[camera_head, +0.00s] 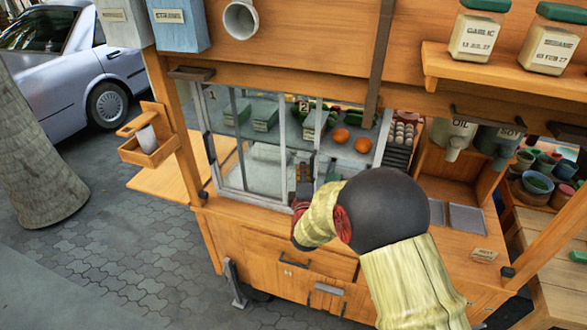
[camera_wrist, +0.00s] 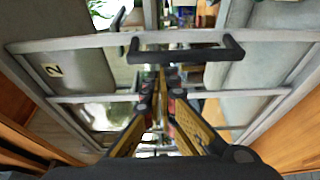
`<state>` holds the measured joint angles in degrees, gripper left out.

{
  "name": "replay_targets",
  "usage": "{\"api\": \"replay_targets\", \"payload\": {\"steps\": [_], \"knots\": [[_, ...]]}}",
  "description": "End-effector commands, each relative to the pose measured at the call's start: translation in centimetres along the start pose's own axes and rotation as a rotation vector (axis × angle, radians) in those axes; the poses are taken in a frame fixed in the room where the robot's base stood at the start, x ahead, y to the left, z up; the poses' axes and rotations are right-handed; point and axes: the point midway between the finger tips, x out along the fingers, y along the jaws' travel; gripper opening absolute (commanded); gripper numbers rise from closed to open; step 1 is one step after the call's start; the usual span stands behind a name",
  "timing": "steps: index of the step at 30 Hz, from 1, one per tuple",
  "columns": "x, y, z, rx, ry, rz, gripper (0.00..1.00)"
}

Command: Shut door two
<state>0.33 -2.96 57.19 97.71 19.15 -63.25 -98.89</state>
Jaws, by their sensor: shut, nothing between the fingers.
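Door two (camera_wrist: 52,70) is a grey-framed glass panel with a "2" label at the left of the wrist view. In the head view its label shows on the glass case (camera_head: 304,107) at the front of the wooden cart. A black bar handle (camera_wrist: 185,48) crosses the door in the wrist view. My gripper (camera_wrist: 160,78) is shut and empty, its fingertips close to the handle; I cannot tell whether they touch it. In the head view my gripper (camera_head: 304,180) is in front of the case, and my arm hides the case's lower right part.
Oil and soy dispensers (camera_head: 455,135) hang further right. Jars (camera_head: 478,32) stand on an upper shelf. A wooden counter edge and drawers (camera_head: 290,262) lie below.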

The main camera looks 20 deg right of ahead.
Motion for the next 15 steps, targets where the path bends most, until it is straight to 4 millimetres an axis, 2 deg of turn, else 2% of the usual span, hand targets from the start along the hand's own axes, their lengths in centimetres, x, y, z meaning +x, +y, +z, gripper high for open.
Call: {"api": "replay_targets", "payload": {"steps": [1, 6, 15], "knots": [[-0.4, -0.1, 1.5, 0.000, -0.007, 0.000, 0.00], [-2.1, -0.1, 6.5, 0.001, -0.010, 0.002, 0.00], [-4.7, -0.2, 13.6, 0.000, -0.008, 0.001, 0.00]]}}
